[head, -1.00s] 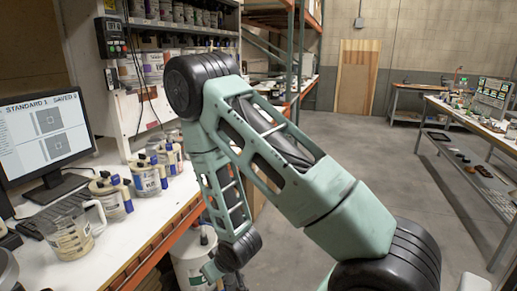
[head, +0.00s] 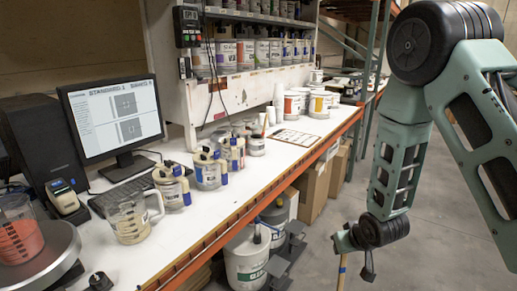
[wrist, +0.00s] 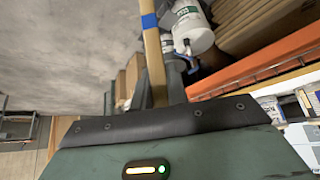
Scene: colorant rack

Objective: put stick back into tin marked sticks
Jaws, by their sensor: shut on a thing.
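My gripper (head: 345,240) hangs low over the aisle, to the right of the bench, shut on a wooden stick (head: 342,270). The stick points down and leaves the bottom of the head view. In the wrist view the pale stick (wrist: 153,55) has a blue band and runs out past the top edge. A small tin (head: 257,146) stands on the bench, with a thin upright thing at it. I cannot read its label, so I cannot tell whether it is the tin marked sticks.
The white bench (head: 200,238) carries several lidded cans (head: 208,172), a clear jug (head: 130,222), a monitor (head: 115,115) and larger tins (head: 320,103). A big white bucket (head: 245,262) and cardboard boxes (head: 315,190) stand below its orange edge. The aisle floor is clear.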

